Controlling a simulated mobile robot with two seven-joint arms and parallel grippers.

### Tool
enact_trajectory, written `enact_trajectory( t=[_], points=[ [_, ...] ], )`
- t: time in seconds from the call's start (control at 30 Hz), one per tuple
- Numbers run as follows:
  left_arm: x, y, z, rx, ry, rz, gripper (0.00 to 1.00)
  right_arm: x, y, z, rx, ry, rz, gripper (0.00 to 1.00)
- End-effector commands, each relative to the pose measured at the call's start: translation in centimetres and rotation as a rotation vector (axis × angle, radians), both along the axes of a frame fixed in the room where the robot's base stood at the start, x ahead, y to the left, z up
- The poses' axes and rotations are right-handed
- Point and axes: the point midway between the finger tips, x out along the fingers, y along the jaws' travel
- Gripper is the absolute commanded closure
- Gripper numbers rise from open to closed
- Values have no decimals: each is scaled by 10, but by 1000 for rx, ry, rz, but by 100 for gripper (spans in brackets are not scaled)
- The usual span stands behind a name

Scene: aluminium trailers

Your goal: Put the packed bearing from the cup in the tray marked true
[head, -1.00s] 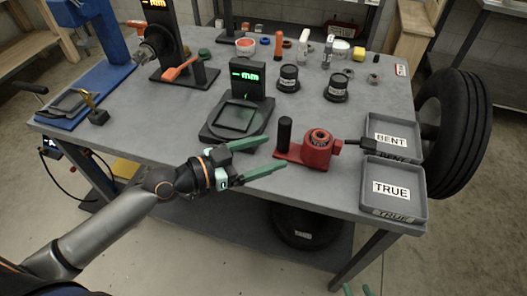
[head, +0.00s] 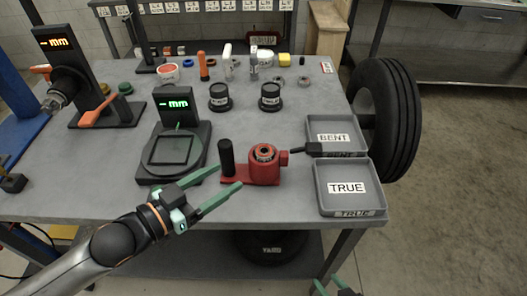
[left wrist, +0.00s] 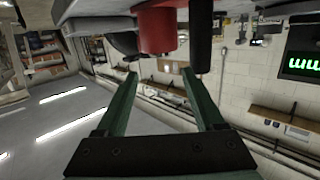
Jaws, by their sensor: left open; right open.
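The bearing (head: 264,152) sits in the round cup of the red fixture (head: 263,172) near the table's front edge. A black upright handle (head: 226,158) stands at the fixture's left end. The grey tray marked TRUE (head: 348,204) is right of the fixture, at the front right corner. My left gripper (head: 226,187) is open and empty, just in front of the fixture. In the left wrist view, the red fixture (left wrist: 156,32) and black handle (left wrist: 201,40) show beyond the open fingers. My right gripper (head: 333,286) is open, low at the bottom edge, below the table.
The tray marked BENT (head: 336,130) lies directly behind the TRUE tray. A black-handled lever (head: 312,149) points from the fixture towards the trays. A gauge stand (head: 175,150) is left of the fixture. Two black cylinders (head: 220,97) stand behind. A tyre (head: 388,118) is beyond the right edge.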

Motion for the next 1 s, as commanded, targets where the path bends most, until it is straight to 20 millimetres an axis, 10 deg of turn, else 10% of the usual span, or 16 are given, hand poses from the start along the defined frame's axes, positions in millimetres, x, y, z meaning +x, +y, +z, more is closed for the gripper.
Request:
enact_trajectory(
  t=[1.0],
  points=[
    [74, -74, -9, 2, -1, -1, 30, -1, -3, 0, -6, 0, -3, 50]
  ],
)
